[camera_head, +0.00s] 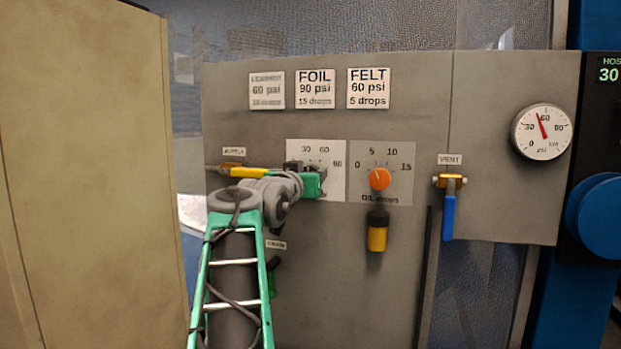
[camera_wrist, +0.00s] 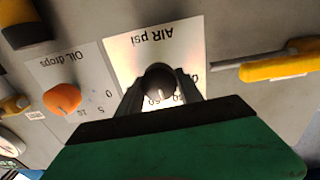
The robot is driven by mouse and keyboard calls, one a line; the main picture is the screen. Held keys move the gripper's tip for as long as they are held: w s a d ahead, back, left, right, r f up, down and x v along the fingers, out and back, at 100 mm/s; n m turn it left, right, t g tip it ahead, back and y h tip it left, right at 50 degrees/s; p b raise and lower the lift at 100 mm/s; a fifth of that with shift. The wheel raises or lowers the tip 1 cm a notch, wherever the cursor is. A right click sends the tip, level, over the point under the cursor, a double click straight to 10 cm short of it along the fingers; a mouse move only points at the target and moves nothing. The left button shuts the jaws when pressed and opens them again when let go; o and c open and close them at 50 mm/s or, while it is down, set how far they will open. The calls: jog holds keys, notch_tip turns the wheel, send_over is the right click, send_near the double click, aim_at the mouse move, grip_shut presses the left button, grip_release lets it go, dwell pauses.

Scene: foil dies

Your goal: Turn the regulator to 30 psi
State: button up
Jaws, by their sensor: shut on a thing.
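The regulator is a round dark knob (camera_wrist: 160,80) on the white "AIR psi" plate (camera_wrist: 130,55), seen upside down in the wrist view. My gripper (camera_wrist: 161,88) is shut on the knob, one finger on each side. A pale mark on the knob points toward the scale, about between 30 and 60; the numbers are partly covered. In the head view my green gripper (camera_head: 303,182) hides the knob, and the plate (camera_head: 331,150) shows 30, 60 and 90. The round gauge (camera_head: 542,140) at right has a red needle between 30 and 60, nearer 60.
An orange oil drops knob (camera_head: 379,179) is right of the plate, above a yellow cup (camera_head: 377,237). A yellow supply lever (camera_head: 252,173) lies close by my wrist. A blue vent lever (camera_head: 448,215) hangs down at right. A FOIL card (camera_head: 316,89) reads 90 psi.

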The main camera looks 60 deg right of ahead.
jog(key=shift+f+n, duration=0.1)
jog(key=shift+n, duration=1.5)
jog(key=o, duration=1.4)
jog(key=a, duration=0.2)
jog(key=a+b, duration=0.1)
jog(key=a, duration=0.2)
jog(key=s+a+b, duration=0.1)
jog(key=a, duration=0.1)
jog(key=shift+a, duration=0.4)
